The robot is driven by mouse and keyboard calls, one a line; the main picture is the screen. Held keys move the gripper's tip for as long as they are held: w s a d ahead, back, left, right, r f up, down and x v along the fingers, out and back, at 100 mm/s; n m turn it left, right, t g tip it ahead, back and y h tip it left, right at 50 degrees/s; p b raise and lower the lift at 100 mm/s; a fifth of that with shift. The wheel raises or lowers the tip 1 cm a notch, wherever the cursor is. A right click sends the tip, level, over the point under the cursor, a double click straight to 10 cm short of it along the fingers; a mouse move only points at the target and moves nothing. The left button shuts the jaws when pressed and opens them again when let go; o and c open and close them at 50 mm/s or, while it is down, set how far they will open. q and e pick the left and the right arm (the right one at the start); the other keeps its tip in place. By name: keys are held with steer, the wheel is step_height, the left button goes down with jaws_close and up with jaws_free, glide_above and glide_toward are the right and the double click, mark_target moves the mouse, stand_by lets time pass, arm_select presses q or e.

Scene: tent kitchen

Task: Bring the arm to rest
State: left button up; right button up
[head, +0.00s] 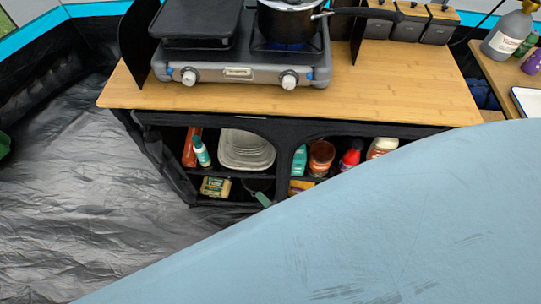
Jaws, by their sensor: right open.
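A large pale blue, scuffed surface (350,235) fills the lower right of the head view, very close to the camera. It appears to be part of my right arm, and it hides the floor and the lower right of the counter unit. My right gripper is open, but its fingertips cannot be made out clearly, and I see nothing held. My left arm and left gripper do not show.
A wooden counter (400,95) bears a grey two-burner stove (240,73) with a black pot (288,20) over a blue flame. Shelves below hold bottles and a pale tray (246,150). A side table (490,72) stands right. Dark floor (75,200) is clear left.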

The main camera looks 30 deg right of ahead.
steer(key=shift+s+f+n, duration=0.35)
steer(key=shift+f+n, duration=0.05)
steer(key=shift+f, duration=0.1)
steer(key=s+d+f+n+g, duration=0.3)
steer(key=s+f+n, duration=0.1)
steer(key=s, duration=0.5)
steer(key=s+d+f+n+g+h, duration=0.1)
steer(key=s+d+f+n+g, duration=0.2)
steer(key=s+f, duration=0.4)
steer(key=s+d+f+n+g, duration=0.4)
steer(key=s+f+n+g, duration=0.1)
steer(key=s, duration=0.6)
steer(key=shift+f+n+h, duration=0.4)
steer(key=shift+f+n, duration=0.3)
steer(key=shift+n, duration=0.4)
steer(key=shift+s, duration=0.1)
